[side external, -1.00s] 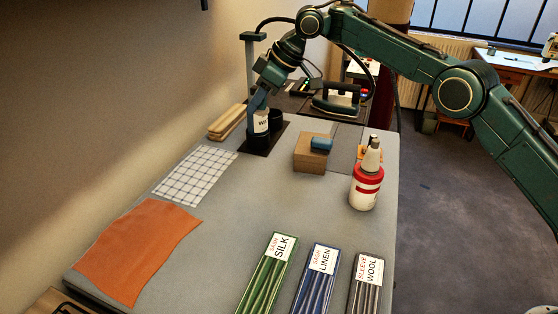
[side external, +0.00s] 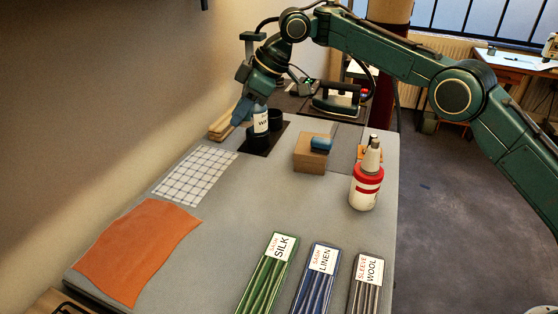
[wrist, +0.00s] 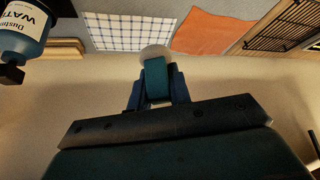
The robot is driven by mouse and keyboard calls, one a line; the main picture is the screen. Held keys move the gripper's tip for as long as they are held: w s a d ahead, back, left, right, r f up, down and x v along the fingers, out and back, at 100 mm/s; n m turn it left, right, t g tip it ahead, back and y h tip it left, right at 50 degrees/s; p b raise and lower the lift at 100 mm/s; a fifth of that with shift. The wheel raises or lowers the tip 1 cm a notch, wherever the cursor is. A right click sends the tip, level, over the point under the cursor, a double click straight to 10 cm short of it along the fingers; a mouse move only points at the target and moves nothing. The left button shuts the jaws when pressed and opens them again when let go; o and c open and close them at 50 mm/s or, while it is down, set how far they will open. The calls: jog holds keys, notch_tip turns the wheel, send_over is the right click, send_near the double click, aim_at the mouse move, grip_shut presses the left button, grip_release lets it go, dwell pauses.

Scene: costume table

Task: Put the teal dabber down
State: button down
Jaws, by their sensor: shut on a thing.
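The teal dabber (wrist: 158,82), with a round white tip, is held between the fingers of my gripper (wrist: 157,98) in the wrist view. In the side view my gripper (side external: 240,112) is low at the far left of the table, just left of a bottle (side external: 260,122) with a white label. The dabber is hard to tell from the fingers there. The bottle also shows in the wrist view (wrist: 25,40), apart from the dabber.
A checked cloth (side external: 196,174) and an orange cloth (side external: 137,251) lie in front. A cardboard box (side external: 311,160) with a blue item on top and a red-and-white bottle (side external: 367,187) stand to the right. The mid-table is clear.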

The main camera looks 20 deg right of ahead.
jog(key=s+a+n+g, duration=0.2)
jog(key=s+a+n, duration=0.2)
jog(key=s+a, duration=0.5)
jog(key=n+g, duration=0.3)
jog(key=n, duration=0.2)
send_over(198, 295)
jog(key=d, duration=0.2)
jog(key=shift+w+r, duration=0.15)
jog(key=shift+w, duration=0.25)
notch_tip(198, 295, down, 16)
jog(key=shift+r, duration=0.15)
jog(key=shift+f, duration=2.15)
jog(key=shift+f, duration=0.15)
